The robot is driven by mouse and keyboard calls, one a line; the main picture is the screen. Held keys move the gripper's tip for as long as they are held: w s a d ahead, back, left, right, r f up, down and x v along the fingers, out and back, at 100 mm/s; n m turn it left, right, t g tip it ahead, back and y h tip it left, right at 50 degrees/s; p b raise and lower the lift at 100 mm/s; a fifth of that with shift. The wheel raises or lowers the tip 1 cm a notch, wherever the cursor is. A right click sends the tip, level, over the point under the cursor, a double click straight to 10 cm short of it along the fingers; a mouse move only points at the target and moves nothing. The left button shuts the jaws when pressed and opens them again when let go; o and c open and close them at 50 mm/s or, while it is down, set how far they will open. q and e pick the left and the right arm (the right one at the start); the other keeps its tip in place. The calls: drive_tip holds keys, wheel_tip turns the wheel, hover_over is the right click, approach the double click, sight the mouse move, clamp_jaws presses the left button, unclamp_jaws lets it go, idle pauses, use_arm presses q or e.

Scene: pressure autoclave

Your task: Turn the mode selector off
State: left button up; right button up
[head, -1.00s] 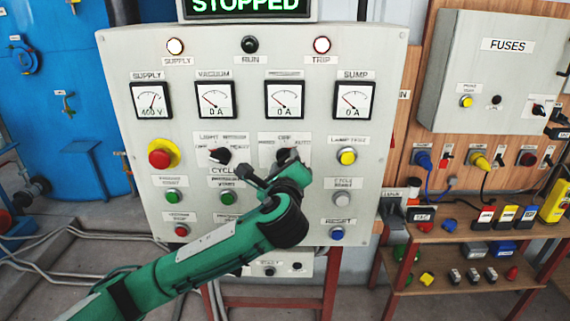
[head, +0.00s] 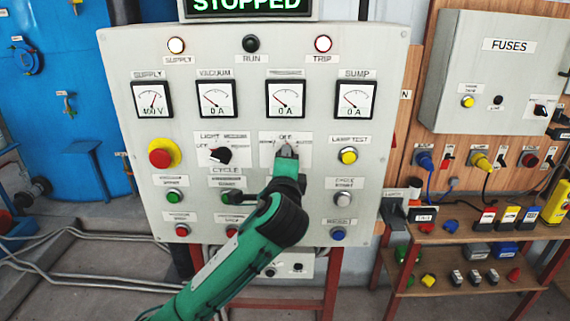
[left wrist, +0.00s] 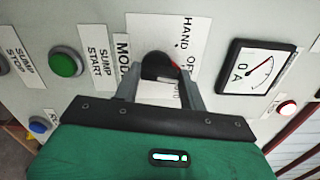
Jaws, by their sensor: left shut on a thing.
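The mode selector is a black knob on a white label plate (head: 304,150) on the grey control panel, under the third gauge. My left gripper (head: 286,153) covers it in the head view. In the left wrist view the selector knob (left wrist: 156,66) sits between the two fingers of my left gripper (left wrist: 160,88), which is shut on it. A red mark shows on the knob's side towards the OFF lettering; its exact angle is hard to tell. HAND and OFF are readable on the plate, and the AUTO lettering is mostly hidden. My right gripper is not in view.
A similar black selector (head: 220,156) sits to the left, and a yellow lamp-test button (head: 348,155) to the right. A red emergency button (head: 160,158) is farther left. Gauges (head: 285,98) line the panel above. My left arm covers part of the lower buttons.

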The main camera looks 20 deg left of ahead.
use_arm(q)
drive_tip(key=shift+n, duration=0.6)
drive_tip(key=o, duration=1)
drive_tip(key=b+v, duration=0.3)
drive_tip(key=v, duration=1)
drive_tip(key=shift+s+d, duration=0.1)
drive_tip(key=shift+s, duration=0.3)
drive_tip(key=shift+w, duration=0.1)
